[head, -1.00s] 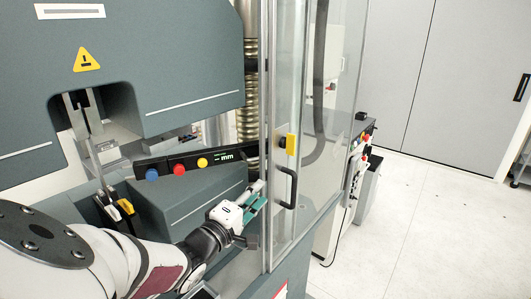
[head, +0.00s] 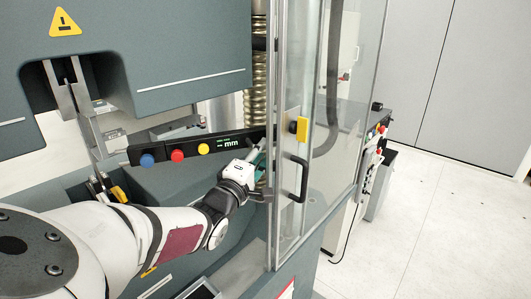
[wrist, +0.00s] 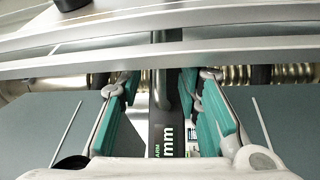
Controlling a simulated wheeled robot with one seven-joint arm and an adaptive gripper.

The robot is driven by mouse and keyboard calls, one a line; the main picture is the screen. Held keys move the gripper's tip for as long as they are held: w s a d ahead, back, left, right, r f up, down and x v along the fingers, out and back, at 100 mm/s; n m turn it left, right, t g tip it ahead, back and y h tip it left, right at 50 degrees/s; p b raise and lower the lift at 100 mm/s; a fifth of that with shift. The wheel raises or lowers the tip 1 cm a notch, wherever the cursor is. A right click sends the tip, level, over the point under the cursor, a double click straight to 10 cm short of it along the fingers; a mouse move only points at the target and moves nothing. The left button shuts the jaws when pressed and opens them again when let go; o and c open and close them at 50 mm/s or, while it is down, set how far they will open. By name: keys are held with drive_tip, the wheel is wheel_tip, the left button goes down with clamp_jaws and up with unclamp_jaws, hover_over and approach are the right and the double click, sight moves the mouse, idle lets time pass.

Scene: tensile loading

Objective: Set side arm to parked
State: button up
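The side arm (head: 166,152) is a long black bar on the grey machine, with blue, red and yellow buttons and a green-lit "mm" display near its right end. My gripper (head: 262,151) is at that right end, beside the glass door's edge. In the wrist view, my gripper (wrist: 168,112) has its teal finger pads apart. The side arm's display (wrist: 166,140) and a dark grey rod show between them, with gaps visible. I cannot tell whether a finger touches it. My gripper hides part of the bar's right end in the head view.
A framed glass door (head: 333,130) with a black handle (head: 293,178) and a yellow latch (head: 299,127) stands just right of my gripper. A gold bellows column (head: 259,80) is behind. A control panel (head: 378,130) lies farther right.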

drive_tip(key=shift+x, duration=0.95)
clamp_jaws()
